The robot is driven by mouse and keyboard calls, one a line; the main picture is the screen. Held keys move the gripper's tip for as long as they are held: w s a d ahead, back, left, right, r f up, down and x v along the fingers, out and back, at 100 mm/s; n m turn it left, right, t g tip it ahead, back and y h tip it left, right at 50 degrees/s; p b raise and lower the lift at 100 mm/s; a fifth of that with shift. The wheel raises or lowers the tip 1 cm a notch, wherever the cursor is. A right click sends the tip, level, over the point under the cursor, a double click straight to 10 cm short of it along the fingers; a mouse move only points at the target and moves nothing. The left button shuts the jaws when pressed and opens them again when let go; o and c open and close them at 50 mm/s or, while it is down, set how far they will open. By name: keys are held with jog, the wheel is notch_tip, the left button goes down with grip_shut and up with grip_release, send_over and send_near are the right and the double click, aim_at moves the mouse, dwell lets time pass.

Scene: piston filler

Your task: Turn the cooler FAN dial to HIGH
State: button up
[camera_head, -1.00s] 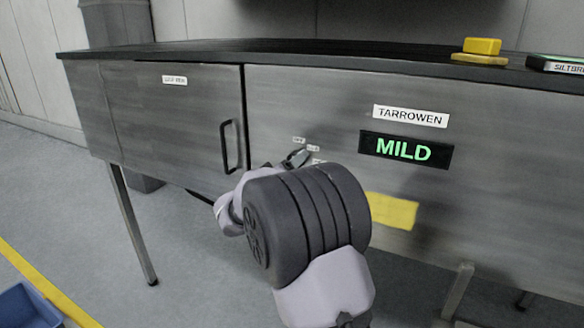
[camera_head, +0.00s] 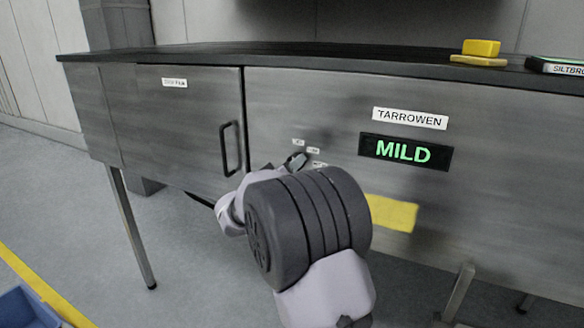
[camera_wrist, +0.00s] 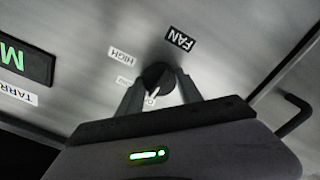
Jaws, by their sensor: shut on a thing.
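The FAN dial (camera_wrist: 157,77) is a dark round knob on the grey metal front, in the wrist view. Its white pointer mark aims down toward a small label (camera_wrist: 150,102) partly hidden by my gripper. The HIGH label (camera_wrist: 123,56) is at the dial's upper left, with another small label, too small to read, below it. The FAN label (camera_wrist: 180,39) is at the upper right. My gripper (camera_wrist: 160,82) is shut on the dial, one finger on each side. In the head view my gripper (camera_head: 297,160) is at the panel, and the dial is mostly hidden.
A green-lit MILD display (camera_head: 403,151) sits below the TARROWEN label (camera_head: 410,118), right of my gripper. A door handle (camera_head: 230,148) stands out to the left. A yellow patch (camera_head: 391,212) is lower right. Yellow blocks (camera_head: 481,48) lie on the dark top.

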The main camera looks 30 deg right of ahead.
jog(key=shift+m+b, duration=4.7)
jog(key=shift+m, duration=3.9)
jog(key=o, duration=1.4)
jog(key=shift+c, duration=0.2)
jog(key=shift+a, duration=0.1)
jog(key=p+v, duration=0.3)
jog(key=v, duration=1.4)
jog(key=shift+s, duration=0.2)
